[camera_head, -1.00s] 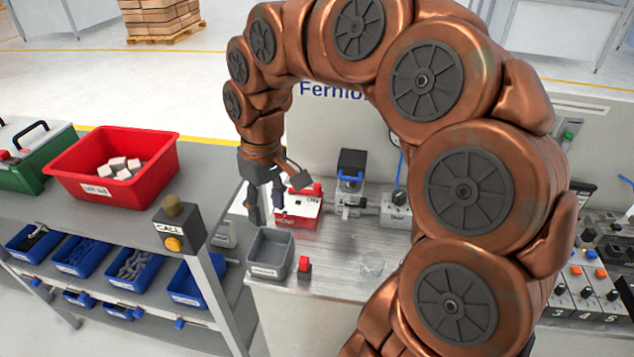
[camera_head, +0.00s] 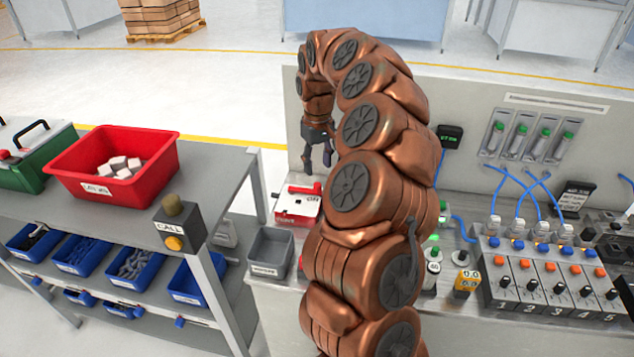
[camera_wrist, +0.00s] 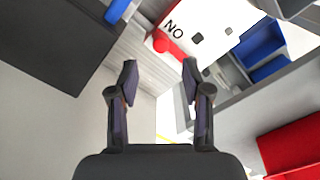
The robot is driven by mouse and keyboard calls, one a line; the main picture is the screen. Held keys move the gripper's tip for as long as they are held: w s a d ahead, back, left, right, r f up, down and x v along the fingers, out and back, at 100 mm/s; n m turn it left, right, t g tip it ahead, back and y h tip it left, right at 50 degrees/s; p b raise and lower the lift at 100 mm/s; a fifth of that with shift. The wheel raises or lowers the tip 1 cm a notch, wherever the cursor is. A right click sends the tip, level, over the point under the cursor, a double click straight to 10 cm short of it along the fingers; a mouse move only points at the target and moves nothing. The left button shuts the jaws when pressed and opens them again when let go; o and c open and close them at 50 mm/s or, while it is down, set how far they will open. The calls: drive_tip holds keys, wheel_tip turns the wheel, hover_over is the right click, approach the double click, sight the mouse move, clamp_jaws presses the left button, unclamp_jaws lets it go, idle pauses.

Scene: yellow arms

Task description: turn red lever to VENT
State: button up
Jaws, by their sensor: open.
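A red and white box (camera_head: 292,212) stands on the bench's left end with a red lever (camera_head: 304,188) on its top. The lettering on its front is too small to read. My gripper (camera_head: 317,162) is open and empty, pointing down above and behind the box, apart from the lever. In the wrist view the open fingers (camera_wrist: 160,72) frame bare surface. The box's white top (camera_wrist: 208,28) with dark lettering and a red part (camera_wrist: 166,44) lie beyond the fingertips. I cannot tell in the wrist view whether that red part is the lever.
A grey bin (camera_head: 287,238) sits left of and in front of the box. Numbered switch modules (camera_head: 546,306) fill the bench's right side. My arm hides the bench middle. A shelf at left holds a red crate (camera_head: 142,190) and a CALL button post (camera_head: 180,228).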

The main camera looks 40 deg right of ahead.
sight(317, 184)
drive_tip(key=shift+s+a+f+p, duration=0.1)
drive_tip(key=shift+f+p, duration=0.95)
drive_tip(key=shift+f, duration=2.45)
clamp_jaws()
